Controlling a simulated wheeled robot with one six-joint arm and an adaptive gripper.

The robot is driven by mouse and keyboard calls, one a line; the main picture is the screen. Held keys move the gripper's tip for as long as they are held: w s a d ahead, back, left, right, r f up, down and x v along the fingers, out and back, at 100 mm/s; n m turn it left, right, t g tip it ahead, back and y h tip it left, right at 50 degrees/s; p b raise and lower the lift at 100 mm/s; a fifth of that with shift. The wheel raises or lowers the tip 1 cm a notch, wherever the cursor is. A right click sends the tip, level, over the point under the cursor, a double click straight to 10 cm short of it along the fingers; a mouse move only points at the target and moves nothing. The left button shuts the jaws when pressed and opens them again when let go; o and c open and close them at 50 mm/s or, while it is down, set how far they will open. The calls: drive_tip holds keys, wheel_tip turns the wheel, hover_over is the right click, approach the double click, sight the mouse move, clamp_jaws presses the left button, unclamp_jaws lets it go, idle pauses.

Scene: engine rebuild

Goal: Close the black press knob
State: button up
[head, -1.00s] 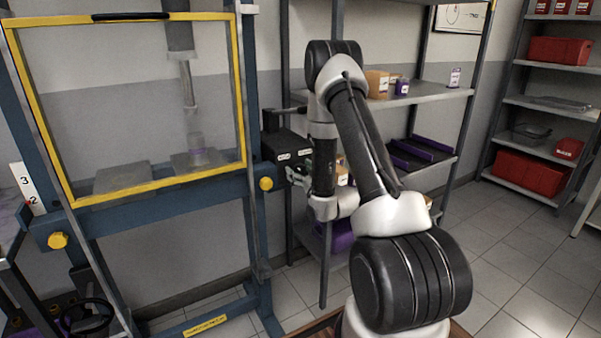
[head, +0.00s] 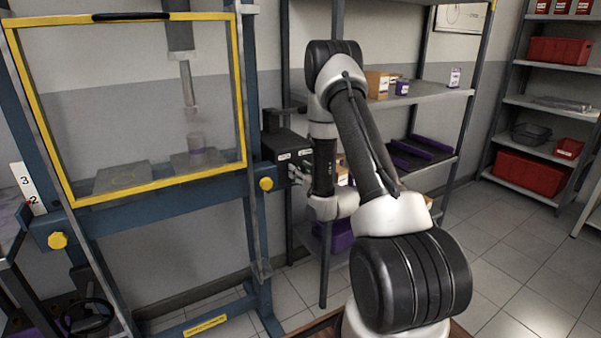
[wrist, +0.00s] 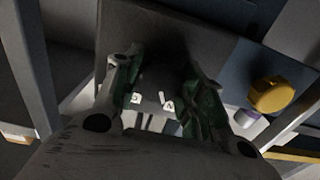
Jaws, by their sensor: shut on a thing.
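A black box (head: 287,146) with small white labels is mounted on the right side of the blue press frame. My gripper (head: 298,172) is at its front face, low and on the right. In the wrist view, the two fingers of my gripper (wrist: 162,82) reach to the dark face of the box (wrist: 160,40), with white marks showing between them. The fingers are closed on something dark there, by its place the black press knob. The knob's outline does not stand out from the box, so its turned position cannot be told.
A yellow knob (head: 266,184) sits just below the box and also shows in the wrist view (wrist: 271,95). A shelf rack (head: 430,95) stands close behind my arm.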

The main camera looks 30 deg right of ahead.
drive_tip(key=m, duration=1.2)
drive_tip(key=shift+m, duration=0.3)
idle(0.4)
drive_tip(key=o, duration=1)
drive_tip(key=shift+s, duration=0.1)
drive_tip(key=s, duration=0.7)
drive_tip(key=shift+s+d, duration=0.1)
drive_tip(key=shift+s, duration=0.05)
